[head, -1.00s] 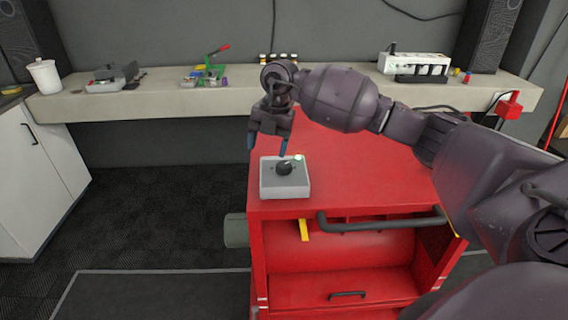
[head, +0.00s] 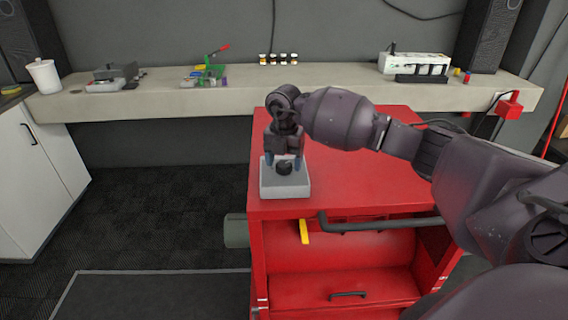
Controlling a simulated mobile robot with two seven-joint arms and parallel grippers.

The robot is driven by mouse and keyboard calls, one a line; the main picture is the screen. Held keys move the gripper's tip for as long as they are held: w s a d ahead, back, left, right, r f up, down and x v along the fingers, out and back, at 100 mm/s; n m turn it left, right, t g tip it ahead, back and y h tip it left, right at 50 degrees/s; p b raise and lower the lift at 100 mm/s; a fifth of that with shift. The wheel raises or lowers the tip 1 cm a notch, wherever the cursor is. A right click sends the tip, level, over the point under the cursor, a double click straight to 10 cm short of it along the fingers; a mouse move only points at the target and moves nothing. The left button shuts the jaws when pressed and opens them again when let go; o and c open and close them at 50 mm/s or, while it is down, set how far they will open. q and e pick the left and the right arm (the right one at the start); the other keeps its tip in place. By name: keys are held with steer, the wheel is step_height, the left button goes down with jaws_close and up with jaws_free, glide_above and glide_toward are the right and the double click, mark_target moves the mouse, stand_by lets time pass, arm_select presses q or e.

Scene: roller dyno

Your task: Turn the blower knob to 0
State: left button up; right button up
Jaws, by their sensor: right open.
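The blower box is a small light grey box (head: 286,189) on the front left corner of the red cabinet's top. Its round black knob (head: 284,169) sits on the upper face. My right gripper (head: 284,162) points down over the box, with its blue-tipped fingers apart on the left and right of the knob. The jaws are open. I cannot tell whether the fingers touch the knob. The knob's pointer and the scale marks are too small or hidden to read. My left gripper is out of view.
The red cabinet (head: 375,186) has a black handle bar (head: 380,224) and a yellow tab (head: 304,231) at its front. The cabinet top right of the box is clear.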

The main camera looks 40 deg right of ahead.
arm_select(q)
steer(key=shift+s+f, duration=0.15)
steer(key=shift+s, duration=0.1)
arm_select(e)
steer(key=shift+f, duration=0.5)
steer(key=c, duration=0.9)
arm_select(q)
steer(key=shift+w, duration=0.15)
arm_select(e)
steer(key=shift+c, duration=0.2)
